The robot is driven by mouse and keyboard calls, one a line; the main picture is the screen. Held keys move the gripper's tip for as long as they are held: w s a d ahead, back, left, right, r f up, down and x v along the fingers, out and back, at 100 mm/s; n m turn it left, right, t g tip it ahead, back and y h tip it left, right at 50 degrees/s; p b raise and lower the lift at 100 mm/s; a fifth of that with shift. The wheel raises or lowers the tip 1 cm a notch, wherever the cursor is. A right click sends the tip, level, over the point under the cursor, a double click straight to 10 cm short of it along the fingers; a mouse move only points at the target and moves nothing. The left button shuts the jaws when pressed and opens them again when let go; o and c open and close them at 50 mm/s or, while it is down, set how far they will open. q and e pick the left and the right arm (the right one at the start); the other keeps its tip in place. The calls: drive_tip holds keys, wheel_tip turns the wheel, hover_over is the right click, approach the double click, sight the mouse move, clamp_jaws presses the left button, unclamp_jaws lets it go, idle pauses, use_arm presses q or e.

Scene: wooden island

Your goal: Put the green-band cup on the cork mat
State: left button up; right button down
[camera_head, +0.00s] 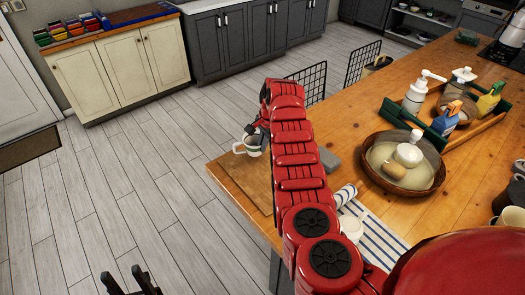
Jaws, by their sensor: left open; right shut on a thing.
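The white cup with a green band (248,149) is at the left corner of the wooden island. My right gripper (261,133), at the end of the red arm reaching across the island, is shut on it, partly hidden behind the arm. The cork mat (246,180) appears as a tan patch on the island's corner, partly covered by my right arm. The cup is upright, over or by the mat's far part; I cannot tell if it touches. My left gripper (126,278) is open and empty at the bottom left, over the floor.
A grey block (328,160), a striped cloth (378,240) and a white cup (351,228) lie right of my arm. A round brown basin (403,187) and a green-ended caddy (432,142) with bottles stand farther right. Wire chairs (362,63) stand behind the island.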

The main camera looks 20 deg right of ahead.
drive_tip(key=x, duration=0.1)
drive_tip(key=p+x, duration=0.1)
drive_tip(key=shift+s+d+f, duration=0.1)
drive_tip(key=shift+s+f, duration=0.05)
drive_tip(key=shift+f, duration=0.55)
drive_tip(key=shift+f, duration=0.1)
drive_tip(key=c, duration=1.4)
unclamp_jaws()
drive_tip(key=o, duration=0.4)
